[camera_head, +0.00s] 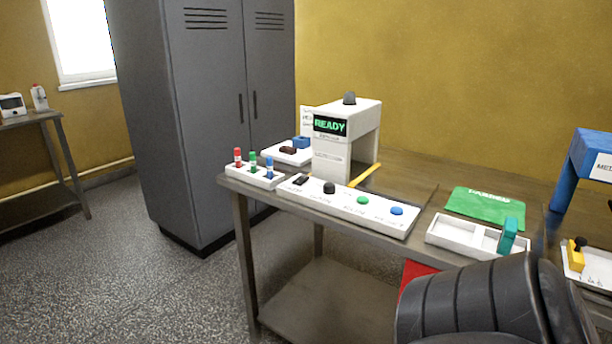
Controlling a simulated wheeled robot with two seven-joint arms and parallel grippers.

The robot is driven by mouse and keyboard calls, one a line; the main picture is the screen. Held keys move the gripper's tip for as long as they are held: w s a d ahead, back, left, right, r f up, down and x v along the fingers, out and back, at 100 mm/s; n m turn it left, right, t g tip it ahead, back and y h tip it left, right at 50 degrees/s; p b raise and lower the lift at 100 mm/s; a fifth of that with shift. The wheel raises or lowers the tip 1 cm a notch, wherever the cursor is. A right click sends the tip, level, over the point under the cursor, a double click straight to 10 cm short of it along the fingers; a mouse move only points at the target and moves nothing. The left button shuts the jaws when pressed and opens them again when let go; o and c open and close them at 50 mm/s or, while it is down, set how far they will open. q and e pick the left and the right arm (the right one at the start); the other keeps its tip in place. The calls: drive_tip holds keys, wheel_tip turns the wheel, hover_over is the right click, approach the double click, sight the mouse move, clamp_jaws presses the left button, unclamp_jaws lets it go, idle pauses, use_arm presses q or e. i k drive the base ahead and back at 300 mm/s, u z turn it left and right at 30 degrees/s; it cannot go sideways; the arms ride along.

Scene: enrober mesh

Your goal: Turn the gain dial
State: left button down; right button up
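A white control panel (290,195) lies along the front edge of the metal table. On it are a black switch (300,180), a round black knob (329,188), a green button (362,200) and a blue button (397,211). The black knob looks like a dial, but the small labels are too blurred to read, so I cannot tell if it is the gain dial. Behind the panel stands a white machine (332,158) with a green "READY" display (330,125) and a grey knob (349,98) on top. Neither of my grippers is in view.
A rack (247,178) with red, green and blue pieces stands at the table's left end. To the right are a green cloth (485,205), a white tray (455,238) with a teal block (508,234), and a blue frame (575,165). My dark arm part covers the lower right.

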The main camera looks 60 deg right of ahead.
sight(329, 189)
drive_tip(key=z, duration=0.65)
drive_tip(key=i, duration=0.9)
drive_tip(key=z, duration=0.85)
